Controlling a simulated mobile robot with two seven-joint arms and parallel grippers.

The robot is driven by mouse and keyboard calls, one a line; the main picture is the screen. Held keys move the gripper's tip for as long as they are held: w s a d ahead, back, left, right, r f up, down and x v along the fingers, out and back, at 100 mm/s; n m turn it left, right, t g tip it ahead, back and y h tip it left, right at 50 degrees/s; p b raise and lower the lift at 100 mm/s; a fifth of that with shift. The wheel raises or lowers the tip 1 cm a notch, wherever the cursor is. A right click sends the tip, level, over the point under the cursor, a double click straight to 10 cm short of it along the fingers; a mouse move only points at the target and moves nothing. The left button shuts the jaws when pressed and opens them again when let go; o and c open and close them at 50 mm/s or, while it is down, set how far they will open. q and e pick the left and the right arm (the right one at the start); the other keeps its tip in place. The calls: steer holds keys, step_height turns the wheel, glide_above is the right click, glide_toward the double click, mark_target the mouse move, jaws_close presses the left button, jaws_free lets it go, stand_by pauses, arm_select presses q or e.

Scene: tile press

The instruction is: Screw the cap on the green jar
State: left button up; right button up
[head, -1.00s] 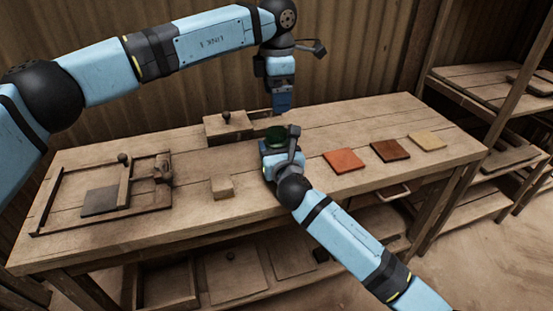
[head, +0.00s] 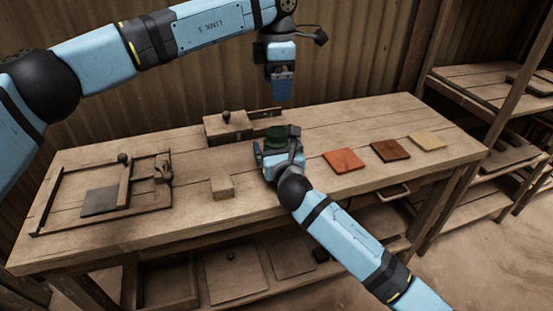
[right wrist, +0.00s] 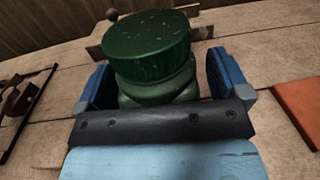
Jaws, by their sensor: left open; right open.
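The green jar (right wrist: 160,88) stands upright on the workbench. The dark green cap (right wrist: 147,38) rests on top of it; I cannot tell how tightly it is seated. In the head view the cap (head: 276,132) shows above my right gripper, and most of the jar is hidden. My right gripper (right wrist: 155,85) is open, with one blue finger on each side of the jar. I cannot tell whether either finger touches it. My left gripper (head: 283,95) is open and empty, pointing down in the air above the jar.
Behind the jar is a wooden block with a knob (head: 228,121). A framed press (head: 100,200) and a small wooden block (head: 221,186) are to the left. Orange (head: 344,161), brown (head: 390,151) and tan (head: 427,141) tiles lie to the right. Shelves (head: 490,92) stand at far right.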

steer(key=p+v, duration=0.2)
steer(key=v, duration=1.1)
steer(key=shift+s+p, duration=0.3)
steer(key=shift+s, duration=0.1)
steer(key=shift+d, duration=0.1)
